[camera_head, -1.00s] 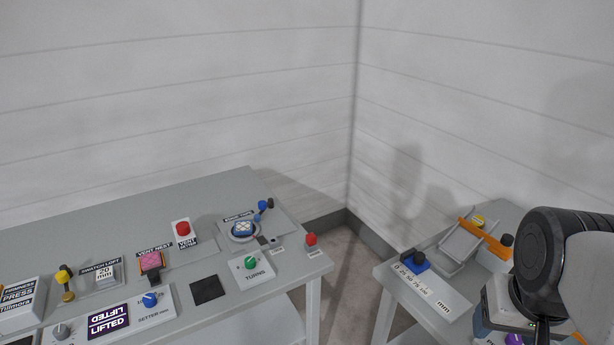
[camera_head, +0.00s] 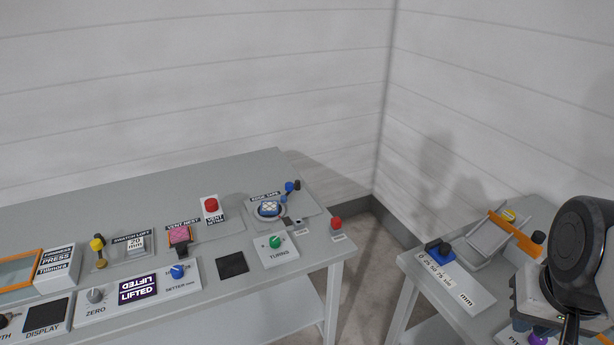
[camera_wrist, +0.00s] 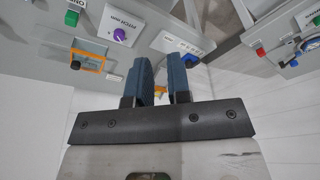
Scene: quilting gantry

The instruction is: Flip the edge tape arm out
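The edge tape station, labelled "EDGE TAPE", is at the back right end of the left table in the head view. It has a round grey holder with a blue and white piece (camera_head: 268,208). The edge tape arm (camera_head: 290,190) is a small lever with blue parts and a dark knob, slanting up to the right beside the holder. My gripper (camera_wrist: 163,70) shows in the wrist view with two blue-grey fingers apart and nothing between them. It is far from the edge tape arm.
A gap separates this table from the right table, which holds a blue slider (camera_head: 440,252) and an orange-barred frame (camera_head: 515,235).

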